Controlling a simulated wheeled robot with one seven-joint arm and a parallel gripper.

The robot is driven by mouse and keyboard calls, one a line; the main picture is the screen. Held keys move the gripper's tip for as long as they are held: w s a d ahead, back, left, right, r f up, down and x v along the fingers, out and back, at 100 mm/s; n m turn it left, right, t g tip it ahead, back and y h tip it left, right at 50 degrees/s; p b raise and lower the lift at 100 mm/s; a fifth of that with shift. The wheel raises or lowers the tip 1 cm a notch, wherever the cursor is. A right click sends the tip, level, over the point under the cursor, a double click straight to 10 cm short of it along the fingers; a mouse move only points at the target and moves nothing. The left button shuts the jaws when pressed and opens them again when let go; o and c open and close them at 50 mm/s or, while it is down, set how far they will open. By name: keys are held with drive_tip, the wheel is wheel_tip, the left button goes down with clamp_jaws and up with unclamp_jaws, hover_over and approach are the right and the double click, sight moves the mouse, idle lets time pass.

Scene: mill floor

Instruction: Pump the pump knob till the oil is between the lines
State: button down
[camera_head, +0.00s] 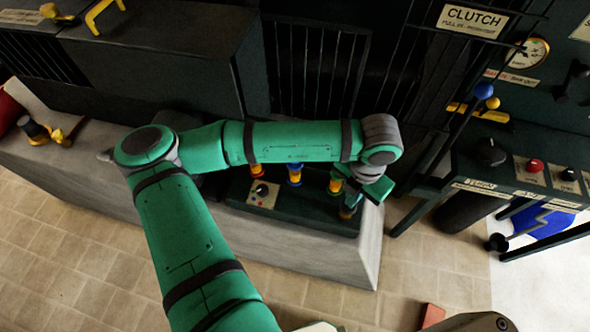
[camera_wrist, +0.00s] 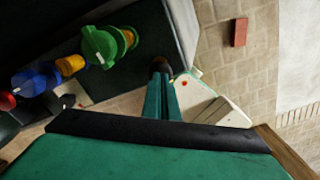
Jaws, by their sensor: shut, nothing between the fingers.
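My gripper (camera_head: 354,196) is shut and empty, pointing down over the right end of the dark bench-top panel. No oil level or pair of lines can be made out in either view.
Left of the gripper stand a blue-topped fitting (camera_head: 294,174) and a red-and-yellow one (camera_head: 256,170). A green fitting (camera_wrist: 100,45) is close beside the fingers. A dial gauge (camera_head: 528,53) and a red knob (camera_head: 535,165) are at right. A red block (camera_head: 432,315) lies on the floor.

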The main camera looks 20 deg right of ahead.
idle(0.4)
drive_tip(key=shift+f, duration=1.75)
drive_tip(key=shift+r, duration=1.75)
drive_tip(key=shift+f, duration=0.15)
drive_tip(key=shift+f, duration=1.6)
drive_tip(key=shift+r, duration=1.75)
drive_tip(key=shift+f, duration=0.1)
